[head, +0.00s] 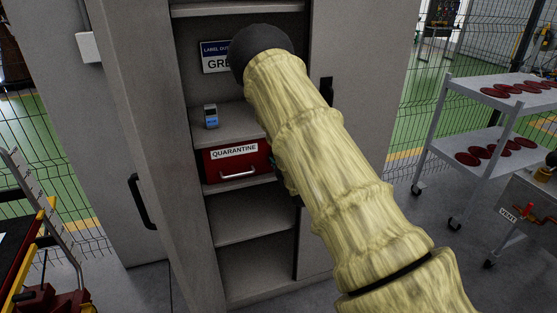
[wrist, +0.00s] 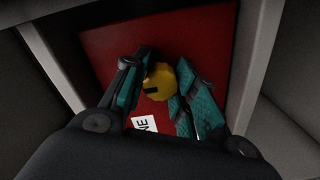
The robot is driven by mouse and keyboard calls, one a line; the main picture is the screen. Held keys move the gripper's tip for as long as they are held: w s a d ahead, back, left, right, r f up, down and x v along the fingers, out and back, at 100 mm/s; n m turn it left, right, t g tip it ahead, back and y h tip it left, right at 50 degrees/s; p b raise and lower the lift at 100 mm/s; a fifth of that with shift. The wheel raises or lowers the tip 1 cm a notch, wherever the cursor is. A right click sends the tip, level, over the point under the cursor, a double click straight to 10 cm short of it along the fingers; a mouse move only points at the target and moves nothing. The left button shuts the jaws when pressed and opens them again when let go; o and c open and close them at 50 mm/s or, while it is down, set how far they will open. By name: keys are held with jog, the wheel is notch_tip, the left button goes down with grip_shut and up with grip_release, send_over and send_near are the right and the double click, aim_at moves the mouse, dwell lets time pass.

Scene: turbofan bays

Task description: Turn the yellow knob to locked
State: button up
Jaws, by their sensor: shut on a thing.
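The yellow knob (wrist: 158,86) shows in the wrist view on the red front of the quarantine drawer (wrist: 103,50). It is round, with a dark mark on its face. My gripper (wrist: 165,82) has one finger on each side of the knob and is shut on it. In the head view the red drawer (head: 238,166) sits on a cabinet shelf under a QUARANTINE label, with a silver handle. My arm covers its right part, so the knob and my gripper are hidden there. I cannot tell which setting the dark mark points to.
The cabinet's grey door (head: 135,130) stands open at the left. A small blue-grey device (head: 211,116) stands on the shelf above the drawer. The lower shelves (head: 250,225) are empty. A trolley (head: 480,130) with dark red discs stands at the right.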

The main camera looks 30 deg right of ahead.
jog(key=shift+s, duration=0.1)
jog(key=o, duration=1.1)
jog(key=shift+c, duration=0.2)
jog(key=v, duration=1.2)
jog(key=shift+d+f, duration=0.1)
jog(key=shift+f, duration=0.05)
